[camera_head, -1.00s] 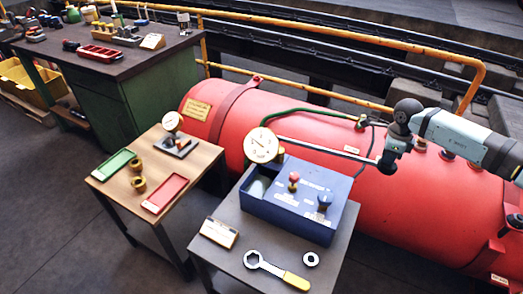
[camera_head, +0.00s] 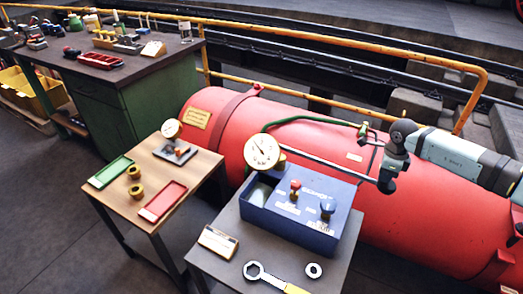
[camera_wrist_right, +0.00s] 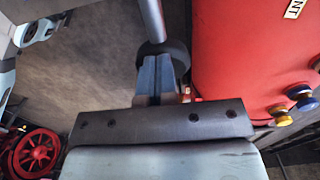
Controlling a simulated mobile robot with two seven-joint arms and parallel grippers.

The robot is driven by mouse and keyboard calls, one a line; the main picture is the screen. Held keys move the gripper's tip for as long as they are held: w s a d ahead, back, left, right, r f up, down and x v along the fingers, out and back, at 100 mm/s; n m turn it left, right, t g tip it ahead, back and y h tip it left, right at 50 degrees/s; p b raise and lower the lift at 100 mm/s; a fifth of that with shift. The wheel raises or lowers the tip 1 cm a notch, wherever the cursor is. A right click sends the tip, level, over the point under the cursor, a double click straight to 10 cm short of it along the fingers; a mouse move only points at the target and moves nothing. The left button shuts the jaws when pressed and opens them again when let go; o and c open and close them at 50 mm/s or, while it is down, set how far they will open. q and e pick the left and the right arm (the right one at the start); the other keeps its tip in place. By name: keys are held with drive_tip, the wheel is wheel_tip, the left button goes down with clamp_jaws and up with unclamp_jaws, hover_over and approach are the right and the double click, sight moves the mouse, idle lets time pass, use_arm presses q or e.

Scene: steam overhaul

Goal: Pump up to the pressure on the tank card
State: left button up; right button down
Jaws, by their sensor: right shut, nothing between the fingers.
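A blue hand pump box (camera_head: 300,212) stands on the grey front table, with a red knob (camera_head: 295,188) and a dark blue knob (camera_head: 327,208) on top. A round white pressure gauge (camera_head: 262,151) stands at its back left; its reading is too small to tell. A grey pump lever (camera_head: 335,165) runs from the pump to the right. My right gripper (camera_head: 387,183) is at the lever's far end. In the right wrist view its fingers (camera_wrist_right: 157,75) are together beside the lever's dark end (camera_wrist_right: 172,50). A yellow card (camera_head: 196,117) is on the red tank. My left gripper is out of view.
The red tank (camera_head: 430,220) lies behind the pump, with a green hose (camera_head: 310,119) above. A wrench (camera_head: 270,276), a ring (camera_head: 313,270) and a small sign (camera_head: 217,242) lie on the front table. A wooden table (camera_head: 150,160) with trays stands left.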

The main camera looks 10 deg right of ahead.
wheel_tip(320, 180, up, 7)
drive_tip(key=p, duration=0.3)
drive_tip(key=shift+d+f, duration=0.1)
drive_tip(key=shift+f, duration=0.1)
use_arm(q)
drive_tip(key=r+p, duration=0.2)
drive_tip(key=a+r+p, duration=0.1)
drive_tip(key=p, duration=0.1)
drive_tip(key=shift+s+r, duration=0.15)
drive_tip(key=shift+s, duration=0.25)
use_arm(e)
wheel_tip(320, 180, up, 7)
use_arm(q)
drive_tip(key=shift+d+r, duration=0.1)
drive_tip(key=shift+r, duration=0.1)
use_arm(e)
drive_tip(key=shift+r, duration=0.2)
